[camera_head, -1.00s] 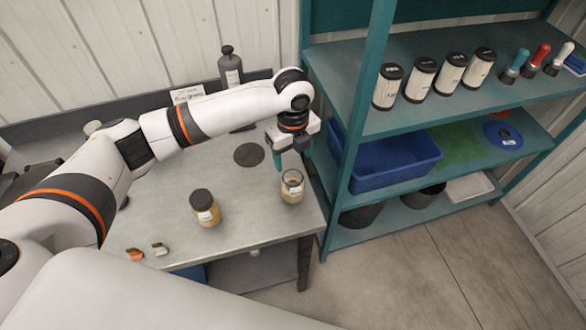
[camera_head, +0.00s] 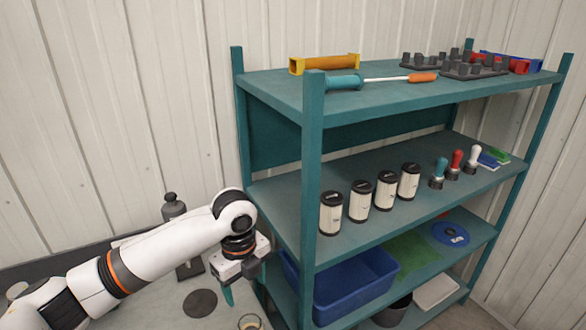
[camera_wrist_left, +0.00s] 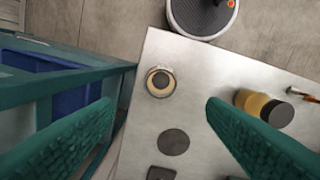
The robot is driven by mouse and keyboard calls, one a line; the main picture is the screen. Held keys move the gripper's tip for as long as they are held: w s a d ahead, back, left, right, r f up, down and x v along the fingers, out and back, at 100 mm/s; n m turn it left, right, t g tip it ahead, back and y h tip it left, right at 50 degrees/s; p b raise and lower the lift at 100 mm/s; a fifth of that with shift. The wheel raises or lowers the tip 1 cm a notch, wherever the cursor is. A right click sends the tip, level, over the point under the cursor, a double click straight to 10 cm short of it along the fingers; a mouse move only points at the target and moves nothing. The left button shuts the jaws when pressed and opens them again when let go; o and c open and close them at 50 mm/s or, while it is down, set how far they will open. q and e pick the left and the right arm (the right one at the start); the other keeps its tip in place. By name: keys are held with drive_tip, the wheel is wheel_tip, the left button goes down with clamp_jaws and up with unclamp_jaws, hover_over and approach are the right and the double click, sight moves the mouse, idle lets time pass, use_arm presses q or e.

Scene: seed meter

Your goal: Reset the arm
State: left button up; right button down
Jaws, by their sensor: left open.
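My left arm (camera_head: 165,258) reaches in from the lower left in the head view. My left gripper (camera_head: 243,284) points down above the grey table, near its right end by the shelf. My right gripper is not in view.
A teal shelf unit (camera_head: 311,180) stands right of the arm, close to the gripper. It holds labelled canisters (camera_head: 360,200), stampers (camera_head: 454,165) and a blue bin (camera_head: 352,285). A dark bottle (camera_head: 174,207) stands behind the arm. A yellow jar (camera_wrist_left: 262,106) shows in the left wrist view.

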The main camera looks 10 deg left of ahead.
use_arm(q)
drive_tip(key=s+d+f+n+t+h, duration=0.1)
drive_tip(key=s+d+f+n+h, duration=0.2)
drive_tip(key=s+d+f+n, duration=0.65)
drive_tip(key=s+a+f+n+t+y, duration=0.2)
drive_tip(key=s+a+f+n+y, duration=0.15)
drive_tip(key=s+a+n, duration=1.25)
wheel_tip(320, 180, down, 30)
drive_tip(key=s+m+g+b, duration=0.1)
drive_tip(key=m+b, duration=0.1)
drive_tip(key=b, duration=0.1)
drive_tip(key=s+a+f+g+b, duration=0.1)
drive_tip(key=s+a+f+b, duration=0.1)
drive_tip(key=s+f, duration=1.3)
wheel_tip(320, 180, down, 3)
drive_tip(key=shift+s+f+b, duration=0.1)
drive_tip(key=shift+s+b, duration=0.3)
drive_tip(key=shift+b, duration=0.05)
drive_tip(key=shift+a, duration=0.1)
